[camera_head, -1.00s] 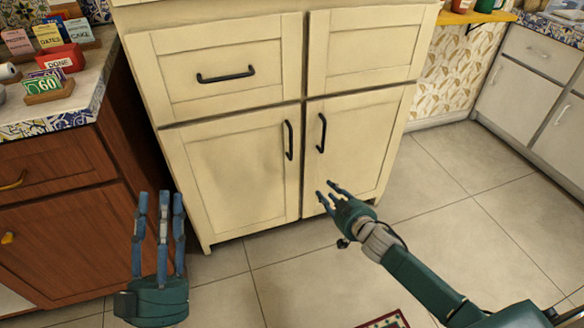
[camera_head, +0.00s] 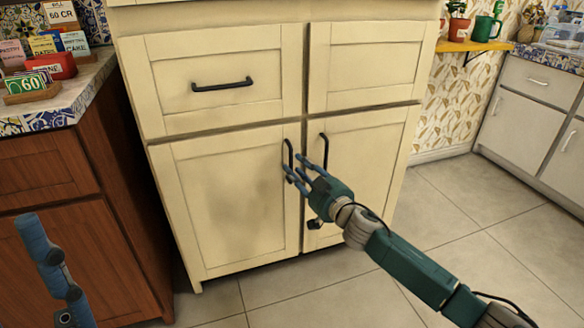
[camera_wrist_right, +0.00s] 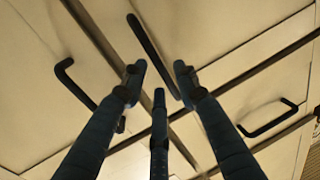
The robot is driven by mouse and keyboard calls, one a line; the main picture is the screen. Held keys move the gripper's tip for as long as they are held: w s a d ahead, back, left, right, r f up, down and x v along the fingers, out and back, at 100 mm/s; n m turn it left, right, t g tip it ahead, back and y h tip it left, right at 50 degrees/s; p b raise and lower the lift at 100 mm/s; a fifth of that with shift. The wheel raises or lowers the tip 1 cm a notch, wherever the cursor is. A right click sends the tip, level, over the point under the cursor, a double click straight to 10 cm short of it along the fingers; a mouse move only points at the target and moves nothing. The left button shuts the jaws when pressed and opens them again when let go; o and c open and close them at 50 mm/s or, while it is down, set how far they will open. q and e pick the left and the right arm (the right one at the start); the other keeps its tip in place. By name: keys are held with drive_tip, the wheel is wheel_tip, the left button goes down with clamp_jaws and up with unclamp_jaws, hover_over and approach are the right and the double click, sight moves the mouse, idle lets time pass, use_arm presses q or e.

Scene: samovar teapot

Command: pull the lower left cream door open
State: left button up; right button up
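The lower left cream door (camera_head: 225,205) is closed, flush with the cabinet. Its black upright handle (camera_head: 287,155) is at the door's right edge. My right gripper (camera_head: 300,173) is just in front of this handle, with its fingers spread open. In the right wrist view, the handle (camera_wrist_right: 150,48) runs in the gap between the fingertips. I cannot tell whether they touch it. Only part of my left gripper (camera_head: 48,262) shows low at the left, clear of the cabinet, with one straight finger visible.
The lower right door's handle (camera_head: 324,152) stands close beside, across the seam. The drawer (camera_head: 222,65) with its own handle is above. A brown wooden cabinet (camera_head: 80,215) stands left. The tiled floor (camera_head: 470,235) is clear at the right.

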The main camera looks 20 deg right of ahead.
drive_tip(key=shift+b+x, duration=0.35)
drive_tip(key=shift+x, duration=1.3)
clamp_jaws()
